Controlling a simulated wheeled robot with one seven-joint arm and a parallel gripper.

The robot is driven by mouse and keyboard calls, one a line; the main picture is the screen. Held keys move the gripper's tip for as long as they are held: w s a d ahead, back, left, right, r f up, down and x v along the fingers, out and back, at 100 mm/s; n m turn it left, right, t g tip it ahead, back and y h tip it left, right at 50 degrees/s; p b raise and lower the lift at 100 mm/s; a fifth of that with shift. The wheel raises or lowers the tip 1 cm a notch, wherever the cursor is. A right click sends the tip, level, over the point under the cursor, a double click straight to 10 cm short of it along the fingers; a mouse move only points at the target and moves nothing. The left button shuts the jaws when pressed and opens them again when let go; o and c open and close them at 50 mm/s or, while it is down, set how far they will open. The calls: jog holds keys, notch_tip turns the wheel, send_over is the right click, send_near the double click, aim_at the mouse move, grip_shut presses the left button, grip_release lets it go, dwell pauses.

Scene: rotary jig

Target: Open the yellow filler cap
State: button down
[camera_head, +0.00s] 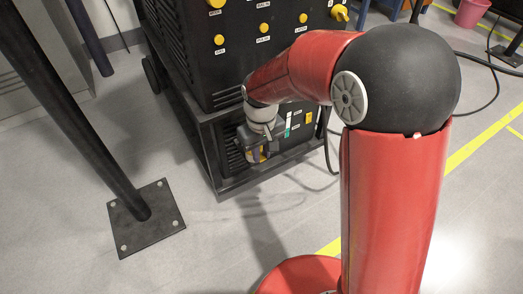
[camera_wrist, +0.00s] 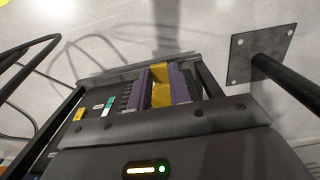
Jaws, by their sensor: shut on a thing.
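The yellow filler cap (camera_wrist: 160,94) shows as a yellow piece between the two purple fingers of my gripper (camera_wrist: 162,82) in the wrist view. The fingers press on it from both sides, and much of it is hidden. In the head view my gripper (camera_head: 253,152) is low in front of the black machine's lower panel (camera_head: 299,137). Only a little yellow shows at its fingers there. How far the cap is turned cannot be told.
The black machine (camera_head: 240,70) carries several yellow knobs above. A dark post on a square base plate (camera_head: 130,235) stands at the left. A black cable (camera_head: 327,150) hangs right of the panel. A pink bucket (camera_head: 470,13) is far right. Grey floor is open in front.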

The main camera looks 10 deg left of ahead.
jog(key=r+p, duration=0.1)
jog(key=p, duration=0.1)
jog(key=g+p, duration=0.1)
jog(key=p, duration=0.1)
jog(key=shift+w+a+r+h, duration=0.2)
jog(key=shift+r+h, duration=0.2)
jog(key=shift+w+a+r+g+h+p, duration=0.15)
jog(key=shift+g+h+p, duration=0.25)
jog(key=shift+p, duration=0.75)
jog(key=c, duration=1.3)
grip_release()
jog(key=shift+f, duration=0.3)
